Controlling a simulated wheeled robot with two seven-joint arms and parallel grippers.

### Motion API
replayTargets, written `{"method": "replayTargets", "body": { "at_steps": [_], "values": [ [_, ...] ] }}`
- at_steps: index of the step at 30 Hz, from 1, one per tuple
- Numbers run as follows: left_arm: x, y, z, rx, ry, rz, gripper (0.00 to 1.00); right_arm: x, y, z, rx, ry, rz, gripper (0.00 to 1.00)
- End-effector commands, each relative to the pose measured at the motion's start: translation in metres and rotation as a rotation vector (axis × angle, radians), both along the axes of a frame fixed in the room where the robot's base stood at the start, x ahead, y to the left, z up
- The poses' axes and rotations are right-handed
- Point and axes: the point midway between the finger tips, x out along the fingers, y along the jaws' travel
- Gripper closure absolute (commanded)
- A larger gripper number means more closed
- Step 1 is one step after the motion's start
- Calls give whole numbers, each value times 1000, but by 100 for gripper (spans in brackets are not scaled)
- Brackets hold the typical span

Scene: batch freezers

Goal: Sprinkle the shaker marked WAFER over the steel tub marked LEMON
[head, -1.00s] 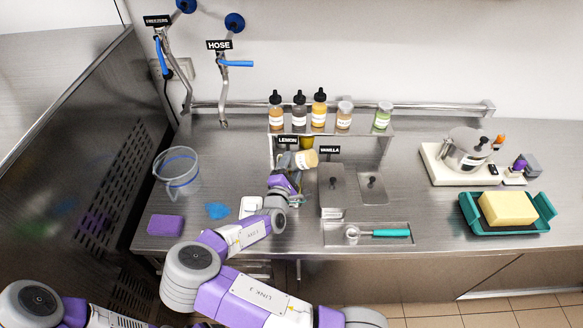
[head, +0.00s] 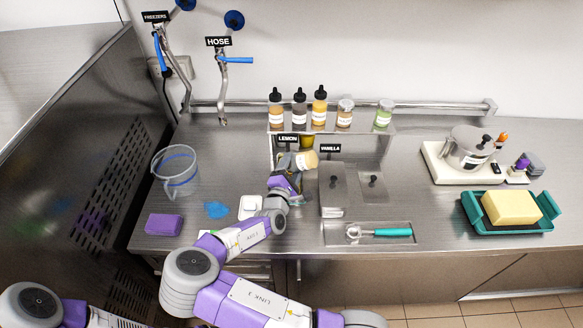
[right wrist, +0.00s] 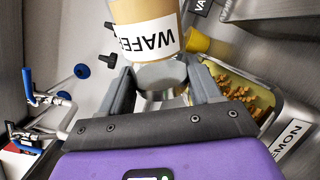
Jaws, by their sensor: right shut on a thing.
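My right gripper (right wrist: 160,85) is shut on the WAFER shaker (right wrist: 145,32), a tan-filled jar with a white label. In the head view the shaker (head: 306,160) is held tilted, lying nearly sideways, in the right gripper (head: 291,164) by the LEMON sign (head: 287,140). The steel LEMON tub (right wrist: 284,98) shows at the right of the right wrist view, with yellow filling and brown crumbs on it. In the head view my arm and gripper largely hide this tub. My left gripper is out of view.
A VANILLA sign (head: 330,149) stands beside lidded steel wells (head: 334,190). Bottles and jars (head: 319,105) line the shelf behind. A clear bucket (head: 176,172) and purple sponge (head: 164,225) are left; a scoop (head: 378,232) lies in front.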

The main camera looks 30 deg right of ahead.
Motion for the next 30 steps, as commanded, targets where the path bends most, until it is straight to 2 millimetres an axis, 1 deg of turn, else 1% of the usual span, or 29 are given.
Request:
{"method": "replayTargets", "body": {
  "at_steps": [15,20,27,30],
  "values": [
    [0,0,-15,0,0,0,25,32,-20,-1,0,-2,0,68],
    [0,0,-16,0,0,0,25,35,-22,0,-1,-1,0,68],
    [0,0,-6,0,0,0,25,35,-22,17,0,-2,0,68],
    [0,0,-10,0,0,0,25,35,-22,13,-1,-1,0,68]
  ]
}}
